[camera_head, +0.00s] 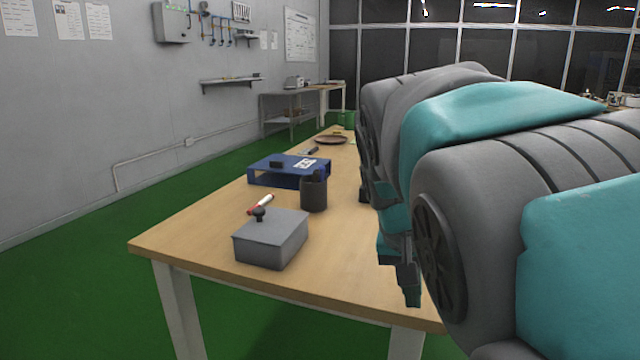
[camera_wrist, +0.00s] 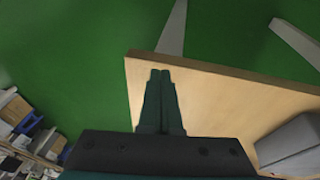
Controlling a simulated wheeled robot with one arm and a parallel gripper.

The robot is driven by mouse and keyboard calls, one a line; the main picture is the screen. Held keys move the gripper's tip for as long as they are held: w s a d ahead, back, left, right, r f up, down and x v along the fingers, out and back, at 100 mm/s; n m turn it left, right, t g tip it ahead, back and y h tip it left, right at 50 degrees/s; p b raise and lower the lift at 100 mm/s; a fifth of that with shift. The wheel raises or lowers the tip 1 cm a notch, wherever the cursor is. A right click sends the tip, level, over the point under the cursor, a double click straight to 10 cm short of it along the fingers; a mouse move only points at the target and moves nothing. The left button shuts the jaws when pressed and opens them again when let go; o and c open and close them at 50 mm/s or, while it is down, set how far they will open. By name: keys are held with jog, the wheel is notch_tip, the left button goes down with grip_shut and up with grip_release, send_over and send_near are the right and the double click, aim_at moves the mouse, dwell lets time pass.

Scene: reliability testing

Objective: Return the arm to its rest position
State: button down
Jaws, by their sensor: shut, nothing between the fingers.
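My gripper shows in the wrist view (camera_wrist: 160,75) with its two fingers side by side and shut, nothing between them. It points down past the edge of the wooden table (camera_wrist: 215,95), with the tabletop and the green floor behind the fingertips. In the head view, my grey and teal arm fills the right side and hides the right part of the table (camera_head: 345,265). Part of my gripper (camera_head: 412,290) hangs below the arm near the table's front right.
Green floor lies open left.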

jog(key=s+f+n+g+y, duration=0.1)
jog(key=s+f+g, duration=0.1)
jog(key=s+f, duration=0.6)
jog(key=s+f+n+g+y, duration=0.1)
jog(key=s+f+n, duration=0.1)
jog(key=s+f, duration=0.7)
jog(key=s, duration=0.6)
jog(key=shift+s+d+n+g+y, duration=0.15)
jog(key=shift+d+n+g+y, duration=0.15)
jog(key=shift+d+g, duration=0.1)
